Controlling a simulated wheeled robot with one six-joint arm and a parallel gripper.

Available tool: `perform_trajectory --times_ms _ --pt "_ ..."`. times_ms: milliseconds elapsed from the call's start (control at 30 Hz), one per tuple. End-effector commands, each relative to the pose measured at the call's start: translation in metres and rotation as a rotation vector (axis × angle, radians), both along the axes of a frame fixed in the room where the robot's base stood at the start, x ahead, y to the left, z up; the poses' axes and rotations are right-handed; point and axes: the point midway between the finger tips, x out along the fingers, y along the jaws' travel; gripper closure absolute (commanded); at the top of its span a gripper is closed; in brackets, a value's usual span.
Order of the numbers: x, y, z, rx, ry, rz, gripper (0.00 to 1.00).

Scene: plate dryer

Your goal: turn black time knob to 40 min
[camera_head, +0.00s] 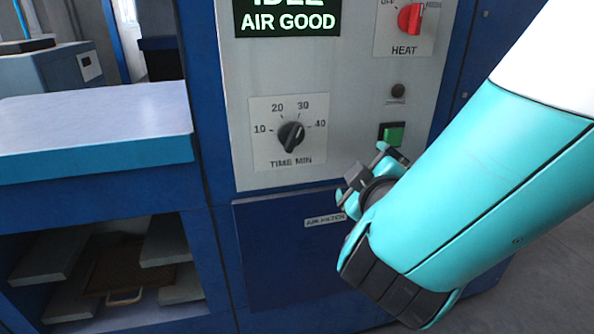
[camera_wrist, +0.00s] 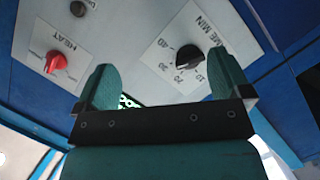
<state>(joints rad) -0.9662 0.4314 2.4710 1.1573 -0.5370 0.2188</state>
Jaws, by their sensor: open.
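The black time knob (camera_head: 291,136) sits on a plate marked 10, 20, 30, 40 and TIME MIN. A small light mark shows on its upper right side, toward the 30–40 side; the exact setting is hard to read. In the wrist view the knob (camera_wrist: 189,57) is beyond the fingers, nearer the right finger. My gripper (camera_head: 362,174) is open and empty, to the lower right of the knob and apart from it. In the wrist view its two fingers (camera_wrist: 166,86) stand wide apart with the panel behind them.
A green button (camera_head: 394,136) is close to the upper finger in the head view. A blue air filter panel (camera_head: 285,250) lies below; a pale-topped counter (camera_head: 95,115) stands at left.

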Motion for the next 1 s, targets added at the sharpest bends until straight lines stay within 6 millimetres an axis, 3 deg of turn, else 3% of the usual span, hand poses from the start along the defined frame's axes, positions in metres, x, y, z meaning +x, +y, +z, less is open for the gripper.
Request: perform_trajectory --times_ms 33,100,233,467,1000 --pt "-0.004 0.021 -0.013 -0.052 -0.067 0.078 0.04" --pt "-0.009 0.043 -0.011 -0.107 -0.149 0.165 0.04" --pt "-0.017 0.068 -0.006 -0.162 -0.231 0.258 0.04" --pt "0.001 0.077 0.003 -0.176 -0.245 0.272 0.04" --pt "0.083 0.098 0.005 -0.169 -0.245 0.267 0.04"
